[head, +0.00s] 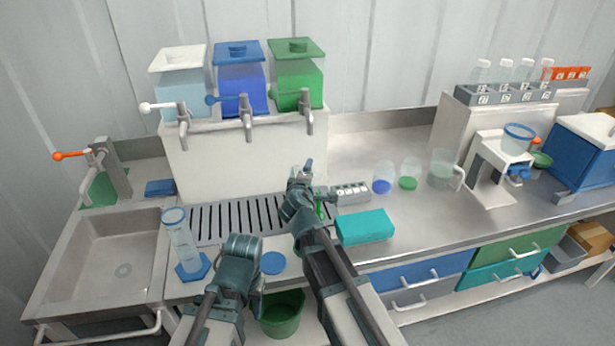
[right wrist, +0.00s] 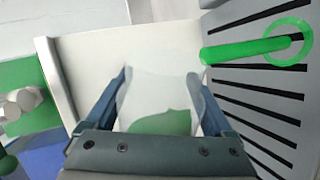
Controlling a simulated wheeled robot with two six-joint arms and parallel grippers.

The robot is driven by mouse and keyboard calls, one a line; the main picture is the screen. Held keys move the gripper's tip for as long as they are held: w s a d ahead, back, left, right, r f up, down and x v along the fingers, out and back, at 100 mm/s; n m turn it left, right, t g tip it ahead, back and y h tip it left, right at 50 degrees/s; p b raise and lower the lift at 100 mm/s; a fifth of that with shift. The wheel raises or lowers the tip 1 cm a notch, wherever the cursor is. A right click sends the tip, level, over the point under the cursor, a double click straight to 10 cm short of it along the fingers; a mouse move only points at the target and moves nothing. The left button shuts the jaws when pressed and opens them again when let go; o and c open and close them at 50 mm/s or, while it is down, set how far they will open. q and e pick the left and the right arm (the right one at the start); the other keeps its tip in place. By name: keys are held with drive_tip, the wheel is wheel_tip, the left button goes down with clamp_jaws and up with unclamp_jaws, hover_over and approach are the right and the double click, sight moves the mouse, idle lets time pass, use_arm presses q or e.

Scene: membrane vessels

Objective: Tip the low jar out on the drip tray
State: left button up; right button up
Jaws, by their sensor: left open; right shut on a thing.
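The low jar (right wrist: 158,100) is clear, with green liquid inside, and sits between the two fingers of my right gripper (right wrist: 160,105) in the right wrist view. It is tipped, and a green stream (right wrist: 240,50) runs from its side to a green ring (right wrist: 288,42) on the slatted drip tray (right wrist: 262,108). In the head view my right gripper (head: 303,180) is over the right end of the drip tray (head: 215,222) and mostly hides the jar. Green shows just below it. My left gripper (head: 241,250) is open and empty at the tray's front edge.
Three dispensers with taps (head: 245,115) stand behind the tray. A teal block (head: 364,227), a small grey rack (head: 350,193) and several clear vessels (head: 409,175) are to the right. A tall cylinder (head: 180,245) stands at the left by the sink (head: 115,255).

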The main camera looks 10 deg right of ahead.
drive_tip(key=m, duration=0.1)
drive_tip(key=d+r+m+y, duration=0.1)
drive_tip(key=shift+s+r+m+t, duration=0.1)
drive_tip(key=shift+s+m+t, duration=0.05)
drive_tip(key=shift+m+t, duration=0.2)
drive_tip(key=shift+a, duration=0.15)
idle(1.2)
drive_tip(key=f+n+h+b, duration=0.1)
drive_tip(key=n, duration=0.1)
drive_tip(key=a+f+n+g+h+b, duration=0.1)
drive_tip(key=f+n+b, duration=0.1)
drive_tip(key=n, duration=0.1)
drive_tip(key=f+n+h+b, duration=0.1)
drive_tip(key=f+n, duration=0.1)
drive_tip(key=shift+w+a+n+g+h+b, duration=0.15)
drive_tip(key=shift+w+n+g+h+b, duration=0.15)
drive_tip(key=shift+w+n+h, duration=0.1)
drive_tip(key=shift+s+r+n+h, duration=0.2)
drive_tip(key=shift+n+h, duration=0.3)
drive_tip(key=shift+n, duration=0.25)
drive_tip(key=shift+s+d+r+n+t+h+b, duration=0.2)
drive_tip(key=shift+d+r+n+h+b, duration=0.35)
drive_tip(key=shift+n, duration=0.9)
drive_tip(key=shift+s+d+r+n+t+h+b, duration=0.15)
drive_tip(key=shift+d+r+n+h+b, duration=0.45)
drive_tip(key=shift+n, duration=0.9)
drive_tip(key=shift+s+d+r+n+t+h+b, duration=0.2)
drive_tip(key=shift+d+r+n+h+b, duration=0.35)
drive_tip(key=shift+n, duration=0.9)
